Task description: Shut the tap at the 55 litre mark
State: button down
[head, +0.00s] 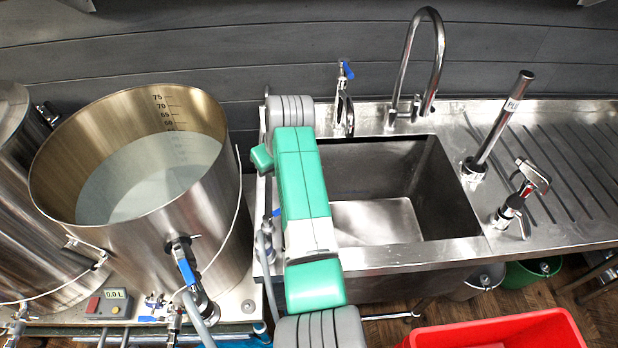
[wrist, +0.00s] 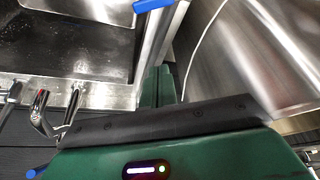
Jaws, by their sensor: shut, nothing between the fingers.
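The open steel kettle (head: 215,200) stands at the left in the head view, holding pale liquid (head: 150,180). Its inner scale (head: 168,108) shows 75 down to 60 above the liquid; the surface lies just below 60. A tap with a blue lever (head: 187,272) is on the kettle's front. A blue handle (head: 275,212) is above a grey hose between kettle and sink; a blue handle also shows at the top of the wrist view (wrist: 152,4). My gripper (wrist: 164,82) is shut and empty, between sink and kettle.
The sink (head: 380,220) is right of my arm, with a blue-handled tap (head: 345,100) and a curved spout (head: 408,65) behind it. A red crate (head: 500,332) is at the front right. Another steel vessel (head: 25,220) is far left.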

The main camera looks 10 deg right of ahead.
jog(key=b+x, duration=0.2)
jog(key=x, duration=0.1)
jog(key=b+x, duration=0.2)
jog(key=x, duration=0.1)
jog(key=s+b+x, duration=0.1)
jog(key=x, duration=0.2)
jog(key=shift+d+f+b, duration=0.2)
jog(key=shift+f+b, duration=0.1)
jog(key=shift+b, duration=0.1)
jog(key=b+x, duration=0.2)
jog(key=b, duration=0.3)
jog(key=shift+s, duration=0.1)
jog(key=shift+d+r+p, duration=0.15)
jog(key=shift+r+p, duration=0.3)
jog(key=shift+p, duration=0.15)
jog(key=shift+s+d+r+p, duration=0.1)
jog(key=shift+s+d+p, duration=0.3)
jog(key=shift+p, duration=0.5)
jog(key=shift+s+p, duration=0.35)
jog(key=shift+s+d, duration=0.2)
jog(key=shift+s, duration=0.3)
jog(key=shift+s+d, duration=0.2)
jog(key=shift+s, duration=0.35)
